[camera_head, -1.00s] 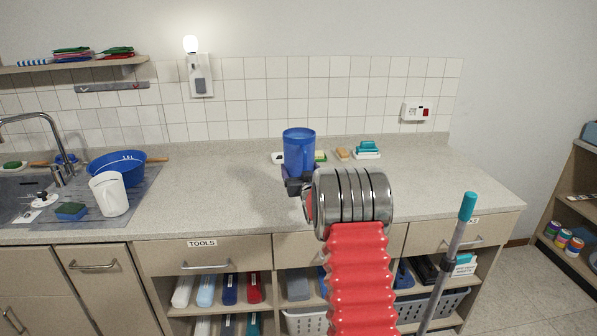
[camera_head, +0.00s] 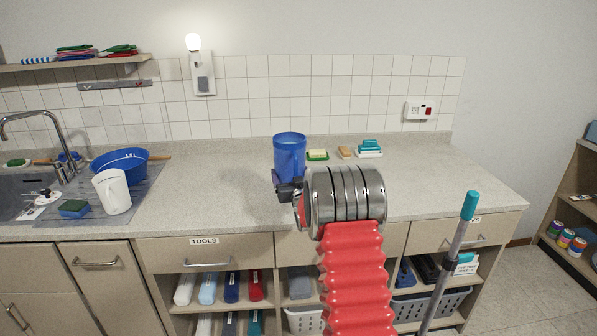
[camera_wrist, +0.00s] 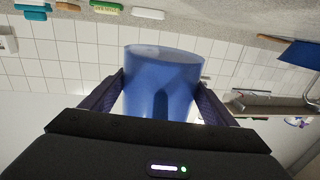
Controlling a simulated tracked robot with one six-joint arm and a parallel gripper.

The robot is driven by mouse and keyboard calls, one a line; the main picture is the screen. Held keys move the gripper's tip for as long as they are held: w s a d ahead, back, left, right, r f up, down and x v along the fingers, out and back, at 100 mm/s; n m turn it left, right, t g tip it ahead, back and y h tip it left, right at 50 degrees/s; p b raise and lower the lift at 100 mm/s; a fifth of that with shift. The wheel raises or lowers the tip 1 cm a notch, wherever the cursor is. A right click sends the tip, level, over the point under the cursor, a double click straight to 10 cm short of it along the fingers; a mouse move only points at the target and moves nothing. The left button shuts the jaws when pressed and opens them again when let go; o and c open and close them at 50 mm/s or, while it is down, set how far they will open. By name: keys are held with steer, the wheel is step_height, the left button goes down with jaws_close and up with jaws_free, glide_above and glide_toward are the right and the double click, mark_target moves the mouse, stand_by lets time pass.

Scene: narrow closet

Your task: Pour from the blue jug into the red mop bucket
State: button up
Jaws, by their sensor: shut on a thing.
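The blue jug (camera_head: 289,155) is upright above the counter in the head view, with its handle towards me. My gripper (camera_head: 288,190) is shut on the jug, near its lower part. In the wrist view the jug (camera_wrist: 162,85) fills the space between the two dark fingers, which touch its sides. No red mop bucket shows in either view.
A blue basin (camera_head: 120,164), a white jug (camera_head: 112,192) and a sponge (camera_head: 73,208) stand by the sink at left. Soap and brushes (camera_head: 369,148) lie at the back of the counter (camera_head: 215,180). A mop handle (camera_head: 455,250) rises in front at right.

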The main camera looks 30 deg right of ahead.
steer(key=s+a+f+y, duration=0.1)
steer(key=a, duration=0.5)
steer(key=s+a+f+n+y, duration=0.1)
steer(key=a+f, duration=0.1)
steer(key=a, duration=0.4)
steer(key=s+a+f, duration=0.1)
steer(key=a, duration=0.5)
steer(key=shift+s+a+f+n+t+y, duration=0.1)
steer(key=shift+a+f+n+t+y, duration=0.05)
steer(key=shift+n+t+y, duration=0.25)
steer(key=s+a+f+n+y, duration=0.1)
steer(key=s+a, duration=0.4)
steer(key=a, duration=0.3)
steer(key=s+a+f+n+y, duration=0.1)
steer(key=s+a+f, duration=0.1)
steer(key=s+a, duration=0.2)
steer(key=a, duration=0.3)
steer(key=shift+s+a+f+y, duration=0.2)
steer(key=shift+s+a+y, duration=0.15)
steer(key=shift+a+y, duration=0.05)
steer(key=shift+s, duration=0.15)
